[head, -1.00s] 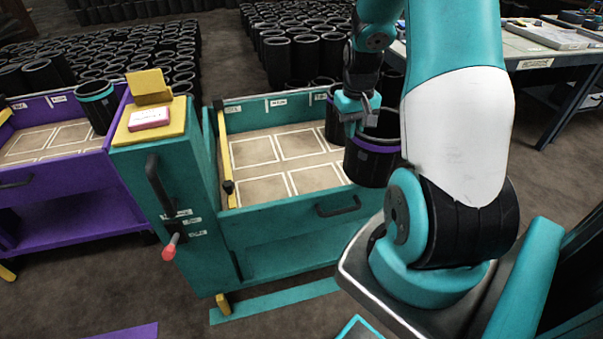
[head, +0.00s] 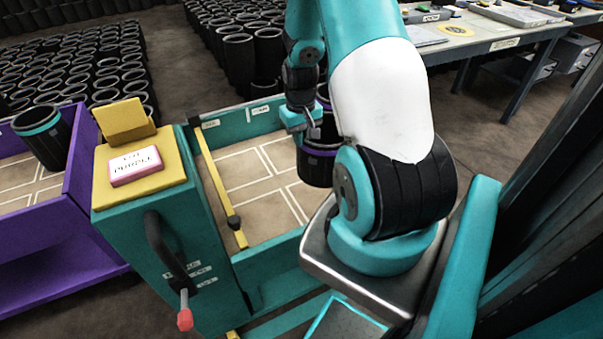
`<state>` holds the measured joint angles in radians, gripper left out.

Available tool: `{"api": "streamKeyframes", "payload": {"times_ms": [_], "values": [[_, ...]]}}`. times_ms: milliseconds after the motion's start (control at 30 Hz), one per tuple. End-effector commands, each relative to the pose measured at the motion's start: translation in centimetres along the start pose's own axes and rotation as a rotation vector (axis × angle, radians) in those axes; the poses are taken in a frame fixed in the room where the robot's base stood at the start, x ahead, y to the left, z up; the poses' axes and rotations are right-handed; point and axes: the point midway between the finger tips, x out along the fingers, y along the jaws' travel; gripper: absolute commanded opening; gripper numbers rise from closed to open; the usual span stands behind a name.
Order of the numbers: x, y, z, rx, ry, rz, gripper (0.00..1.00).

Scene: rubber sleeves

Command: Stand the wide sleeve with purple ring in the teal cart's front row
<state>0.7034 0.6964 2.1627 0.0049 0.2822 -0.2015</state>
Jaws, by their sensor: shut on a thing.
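The black sleeve with a purple ring (head: 317,166) hangs upright from my gripper (head: 303,132), at the right part of the teal cart (head: 270,257). My gripper is shut on its rim. My arm hides its right side, and I cannot tell whether its bottom touches the cart floor. The visible cart floor has white-outlined cells (head: 250,180), and those on the left are empty. Another dark sleeve (head: 323,100) shows only as a sliver behind my gripper.
A yellow bar (head: 218,190) runs along the teal cart's left inside. A yellow block with a pink-edged label (head: 135,166) tops the cart's end post. The purple cart (head: 80,240) at left holds a teal-ringed sleeve (head: 45,138). Many sleeves stand behind; a table (head: 480,35) stands right.

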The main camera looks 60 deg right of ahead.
Motion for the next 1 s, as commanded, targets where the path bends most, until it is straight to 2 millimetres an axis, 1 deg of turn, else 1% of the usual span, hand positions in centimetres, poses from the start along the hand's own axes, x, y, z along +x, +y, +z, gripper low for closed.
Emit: {"api": "streamKeyframes", "payload": {"times_ms": [33, 100, 200, 300, 533, 700, 767, 1000], "values": [[1.5, 0.0, 0.1, 0.001, -0.005, 0.0, 0.0], [3.3, 0.0, 0.1, 0.001, -0.004, 0.0, 0.0], [5.5, 0.0, 0.0, 0.001, -0.002, 0.0, 0.0], [7.1, 0.0, 0.0, 0.001, 0.0, 0.001, 0.0], [8.8, 0.0, -0.1, 0.0, 0.001, 0.001, 0.0], [11.2, 0.0, -0.1, 0.0, 0.001, 0.001, 0.0], [11.8, 0.0, 0.0, 0.0, 0.0, 0.001, 0.0], [12.0, 0.0, -0.1, 0.0, 0.003, 0.002, 0.0]]}}
